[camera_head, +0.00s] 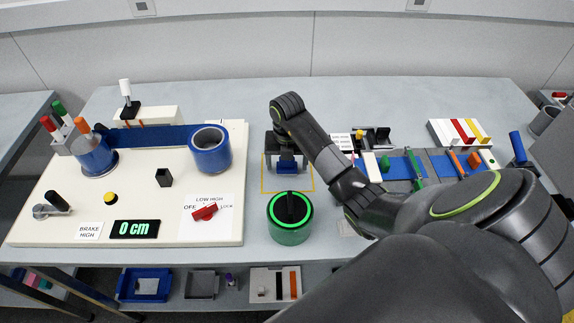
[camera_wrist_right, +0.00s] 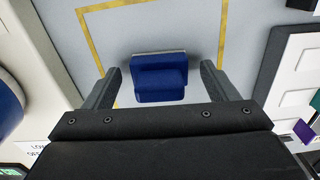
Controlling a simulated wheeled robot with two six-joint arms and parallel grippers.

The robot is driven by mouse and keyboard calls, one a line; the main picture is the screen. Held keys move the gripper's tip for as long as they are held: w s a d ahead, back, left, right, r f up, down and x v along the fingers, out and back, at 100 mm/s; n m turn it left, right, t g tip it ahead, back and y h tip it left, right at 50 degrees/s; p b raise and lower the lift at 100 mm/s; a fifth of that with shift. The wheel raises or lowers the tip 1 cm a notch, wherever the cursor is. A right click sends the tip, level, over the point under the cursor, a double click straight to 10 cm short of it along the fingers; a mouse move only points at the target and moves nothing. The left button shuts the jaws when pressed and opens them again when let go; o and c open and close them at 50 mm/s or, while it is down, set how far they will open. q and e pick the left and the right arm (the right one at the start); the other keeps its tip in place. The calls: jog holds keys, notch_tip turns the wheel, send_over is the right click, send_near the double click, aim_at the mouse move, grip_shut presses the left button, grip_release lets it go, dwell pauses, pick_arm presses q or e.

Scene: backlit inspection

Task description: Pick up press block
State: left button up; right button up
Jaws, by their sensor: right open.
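The press block (camera_head: 287,167) looks like a small blue block with a grey edge, inside a yellow taped outline on the table. It also shows in the right wrist view (camera_wrist_right: 160,78), between the two fingers. My right gripper (camera_head: 286,163) is over it, pointing down, with its fingers apart on either side. The right wrist view shows the open fingers (camera_wrist_right: 160,72) with a gap to the block at both sides. The head view hides part of the block behind the gripper. My left gripper is not in view.
A white panel (camera_head: 150,180) with a blue roll (camera_head: 210,152) and a red switch is at left. Strips and coloured bars lie at right, partly behind my arm.

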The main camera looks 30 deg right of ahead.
jog(key=c, duration=1.1)
jog(key=shift+r, duration=0.15)
jog(key=shift+w+r, duration=0.1)
jog(key=shift+r, duration=0.2)
notch_tip(320, 180, up, 7)
jog(key=p, duration=0.4)
jog(key=shift+r, duration=0.2)
jog(key=shift+r+p, duration=0.9)
jog(key=shift+p, duration=0.1)
